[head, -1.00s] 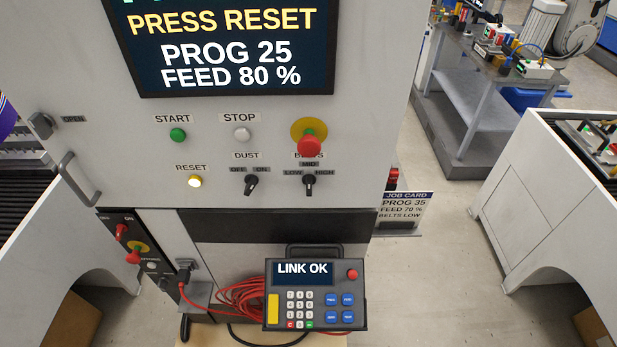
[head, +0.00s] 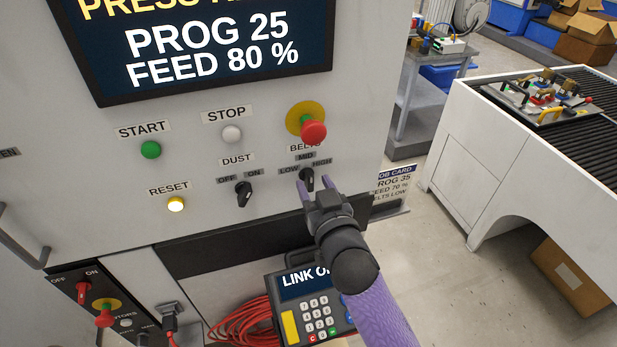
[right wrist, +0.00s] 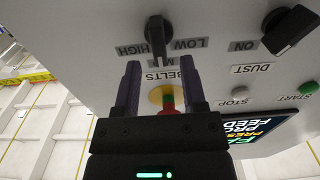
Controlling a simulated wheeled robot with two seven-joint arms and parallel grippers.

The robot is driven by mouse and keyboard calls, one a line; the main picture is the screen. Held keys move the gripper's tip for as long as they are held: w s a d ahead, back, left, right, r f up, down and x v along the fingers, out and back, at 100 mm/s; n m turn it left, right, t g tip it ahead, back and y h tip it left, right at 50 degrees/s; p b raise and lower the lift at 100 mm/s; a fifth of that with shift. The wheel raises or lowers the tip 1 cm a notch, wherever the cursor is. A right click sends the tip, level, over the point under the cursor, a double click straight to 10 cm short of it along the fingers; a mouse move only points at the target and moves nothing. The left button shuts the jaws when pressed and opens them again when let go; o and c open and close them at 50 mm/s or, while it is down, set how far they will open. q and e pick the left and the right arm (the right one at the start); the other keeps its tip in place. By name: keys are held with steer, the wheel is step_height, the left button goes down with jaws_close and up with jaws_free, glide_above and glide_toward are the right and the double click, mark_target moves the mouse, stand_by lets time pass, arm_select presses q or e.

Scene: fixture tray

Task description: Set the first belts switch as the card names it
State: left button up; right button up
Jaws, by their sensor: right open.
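The black BELTS switch (head: 307,178) is on the machine's front panel under the red button, with LOW at its left, MID above and HIGH at its right. Its knob looks upright, toward MID. It also shows in the right wrist view (right wrist: 156,36), upside down there. The job card (head: 393,184) at the panel's right reads PROG 35, FEED 70 %, BELTS LOW, its left edge partly hidden now. My right gripper (head: 315,190) is open and empty, its fingertips just in front of and below the switch, one to each side. My left gripper is not in view.
A red mushroom button (head: 313,131) is just above the switch. The DUST switch (head: 244,193) is to its left. A pendant (head: 310,307) with red cable (head: 243,325) sits below my right arm. A white conveyor unit (head: 480,160) stands at the right.

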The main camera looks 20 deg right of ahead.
steer(key=shift+w, duration=1.25)
jaws_close()
